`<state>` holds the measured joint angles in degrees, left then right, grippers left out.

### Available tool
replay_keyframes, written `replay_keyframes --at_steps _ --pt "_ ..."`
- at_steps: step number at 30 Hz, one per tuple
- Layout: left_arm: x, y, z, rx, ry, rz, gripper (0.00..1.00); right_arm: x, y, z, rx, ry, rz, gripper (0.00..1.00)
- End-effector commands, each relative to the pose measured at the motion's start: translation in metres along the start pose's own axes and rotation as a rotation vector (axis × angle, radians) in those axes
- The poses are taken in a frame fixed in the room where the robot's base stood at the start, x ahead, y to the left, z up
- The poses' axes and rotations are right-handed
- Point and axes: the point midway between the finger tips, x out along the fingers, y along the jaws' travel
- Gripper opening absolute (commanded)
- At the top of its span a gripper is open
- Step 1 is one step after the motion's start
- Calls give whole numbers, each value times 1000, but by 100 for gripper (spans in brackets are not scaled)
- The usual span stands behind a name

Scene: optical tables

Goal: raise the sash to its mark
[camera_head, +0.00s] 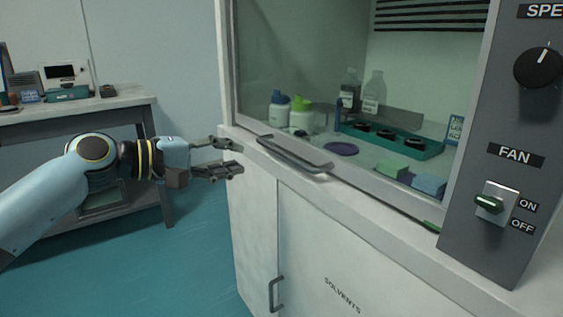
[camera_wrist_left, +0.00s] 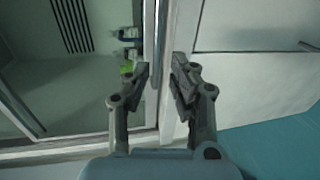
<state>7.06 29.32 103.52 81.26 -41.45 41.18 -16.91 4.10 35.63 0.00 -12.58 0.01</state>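The fume hood's glass sash (camera_head: 300,60) is down, its lower rail close to the white sill. A dark bar handle (camera_head: 293,154) is fixed along that rail. A small green strip (camera_head: 432,226) shows at the rail's right end; I cannot tell whether it is the mark. My left gripper (camera_head: 238,157) is open and empty at the cabinet's left front corner, left of the handle and apart from it. In the left wrist view, the open fingers (camera_wrist_left: 163,72) point along the sill, and a dark bar (camera_wrist_left: 162,45) runs ahead of the gap. My right gripper is out of view.
Inside the hood stand bottles (camera_head: 279,108), a green tray (camera_head: 400,141) and sponge-like blocks (camera_head: 390,170). A grey panel (camera_head: 470,200) with a fan switch (camera_head: 496,204) is at right. A side bench (camera_head: 100,105) stands behind my left arm. Open floor lies left of the cabinet.

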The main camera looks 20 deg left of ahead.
Motion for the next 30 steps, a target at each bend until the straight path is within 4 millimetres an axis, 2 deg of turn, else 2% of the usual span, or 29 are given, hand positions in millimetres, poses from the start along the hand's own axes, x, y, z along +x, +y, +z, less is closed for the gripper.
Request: replay_keyframes --at_steps 5,9,15,19,24,30 --pt "12 3 -7 13 7 11 23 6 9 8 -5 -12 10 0" --pt "35 4 -6 10 7 12 23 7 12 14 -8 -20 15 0" --pt "76 3 -7 11 7 9 23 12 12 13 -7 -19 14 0" --pt "96 3 -7 12 8 8 23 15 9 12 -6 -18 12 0" --pt "109 3 -8 14 8 6 23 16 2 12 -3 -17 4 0" --pt "110 3 -7 14 8 5 23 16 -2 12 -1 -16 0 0"
